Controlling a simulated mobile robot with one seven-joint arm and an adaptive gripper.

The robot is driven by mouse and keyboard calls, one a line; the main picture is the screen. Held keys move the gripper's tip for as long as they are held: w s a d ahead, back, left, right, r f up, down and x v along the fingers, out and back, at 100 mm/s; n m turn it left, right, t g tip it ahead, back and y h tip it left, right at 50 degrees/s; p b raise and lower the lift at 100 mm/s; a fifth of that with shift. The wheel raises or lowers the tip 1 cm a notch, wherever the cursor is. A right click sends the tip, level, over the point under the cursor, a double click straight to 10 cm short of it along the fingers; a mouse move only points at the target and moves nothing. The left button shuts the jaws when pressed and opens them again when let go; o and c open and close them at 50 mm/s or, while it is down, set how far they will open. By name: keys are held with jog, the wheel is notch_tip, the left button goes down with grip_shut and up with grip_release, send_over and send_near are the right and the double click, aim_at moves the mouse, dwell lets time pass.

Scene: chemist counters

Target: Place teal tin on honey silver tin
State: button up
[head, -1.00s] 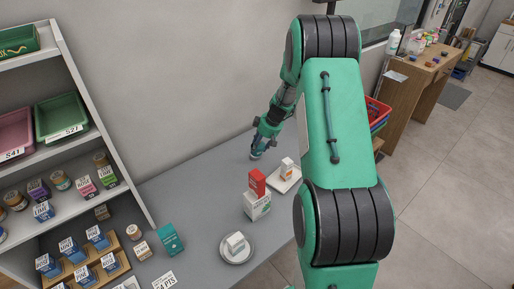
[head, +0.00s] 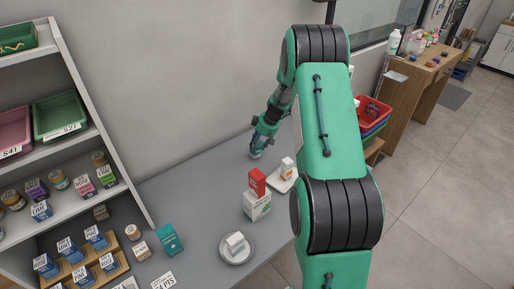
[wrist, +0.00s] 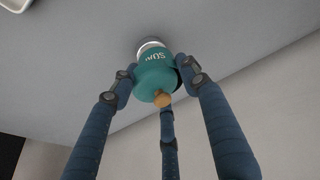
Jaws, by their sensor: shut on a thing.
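The teal tin (wrist: 155,72) has pale lettering and a gold-coloured knob (wrist: 162,100). It sits between the fingers of my gripper (wrist: 160,80) in the wrist view, and the fingers are shut on it. A pale silvery rim (wrist: 151,45) shows at its far end, close against the grey counter; I cannot tell if this is the honey silver tin or part of the teal tin. In the head view my gripper (head: 257,150) is low over the back of the counter near the wall, and the tins cannot be made out there.
On the grey counter (head: 205,190), a red box (head: 257,182) stands on a white-green box (head: 257,206). A small box stands on a white tray (head: 279,183). A plate (head: 237,258) holds a white box. A teal box (head: 169,239) stands near the shelf (head: 90,95) at left.

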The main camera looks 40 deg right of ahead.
jog(key=shift+f, duration=0.7)
jog(key=shift+f+b, duration=0.15)
jog(key=shift+b, duration=0.15)
jog(key=o, duration=1.4)
jog(key=shift+s+d+r+p, duration=0.15)
jog(key=shift+r+p, duration=0.2)
jog(key=shift+r, duration=0.35)
jog(key=p+v, duration=0.2)
jog(key=v, duration=0.9)
jog(key=shift+f, duration=0.1)
